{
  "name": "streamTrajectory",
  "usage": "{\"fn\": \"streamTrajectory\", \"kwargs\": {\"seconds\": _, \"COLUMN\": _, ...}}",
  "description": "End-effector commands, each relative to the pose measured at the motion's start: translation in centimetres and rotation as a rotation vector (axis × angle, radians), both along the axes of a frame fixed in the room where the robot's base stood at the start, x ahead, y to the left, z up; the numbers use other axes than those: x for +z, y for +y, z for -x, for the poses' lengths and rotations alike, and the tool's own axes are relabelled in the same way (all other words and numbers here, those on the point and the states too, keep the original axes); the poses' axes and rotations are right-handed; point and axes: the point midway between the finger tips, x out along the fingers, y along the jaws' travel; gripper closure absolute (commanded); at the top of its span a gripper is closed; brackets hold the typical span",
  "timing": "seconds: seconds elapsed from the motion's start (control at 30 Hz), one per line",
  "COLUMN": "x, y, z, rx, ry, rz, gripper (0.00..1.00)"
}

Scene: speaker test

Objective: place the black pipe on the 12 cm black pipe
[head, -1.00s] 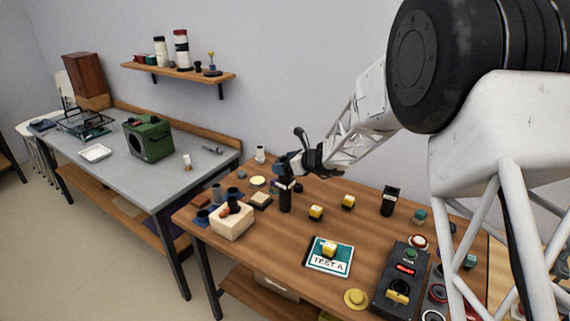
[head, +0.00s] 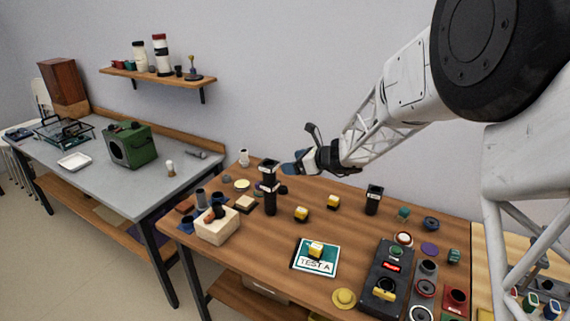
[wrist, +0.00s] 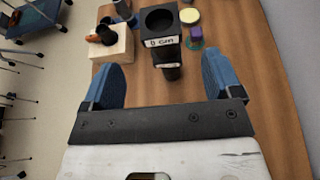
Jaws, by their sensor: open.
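Two black pipes stand stacked upright on the wooden table. The upper black pipe (head: 269,167) has a white label and an open top; it also shows in the wrist view (wrist: 159,22), its label ending in "cm" with an unclear number. The lower black pipe (head: 270,201) stands under it and shows partly below it in the wrist view (wrist: 171,72). My gripper (head: 292,168) is open and empty, just right of the upper pipe. In the wrist view its blue fingers (wrist: 163,72) are spread wide, with the stack ahead between them. Another labelled black pipe (head: 373,201) stands farther right.
A pale wooden block (head: 217,229) stands left of the stack. Small yellow-and-black blocks (head: 301,214) and a "TEST A" card (head: 303,262) lie to the right and in front. A dark control box (head: 382,283) is near the front. A wall shelf (head: 160,76) hangs behind.

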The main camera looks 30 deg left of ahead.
Motion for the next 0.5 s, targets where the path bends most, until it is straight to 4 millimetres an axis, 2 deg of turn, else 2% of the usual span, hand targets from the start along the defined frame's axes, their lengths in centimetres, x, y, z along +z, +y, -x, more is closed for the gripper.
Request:
{"fn": "streamTrajectory", "kwargs": {"seconds": 0.17, "x": 0.35, "y": -0.98, "z": 0.0, "rx": 0.0, "ry": 0.001, "rz": 0.001, "gripper": 0.15}}
{"fn": "streamTrajectory", "kwargs": {"seconds": 0.5, "x": 0.42, "y": -1.12, "z": 0.02, "rx": 0.0, "ry": 0.001, "rz": 0.001, "gripper": 0.15}}
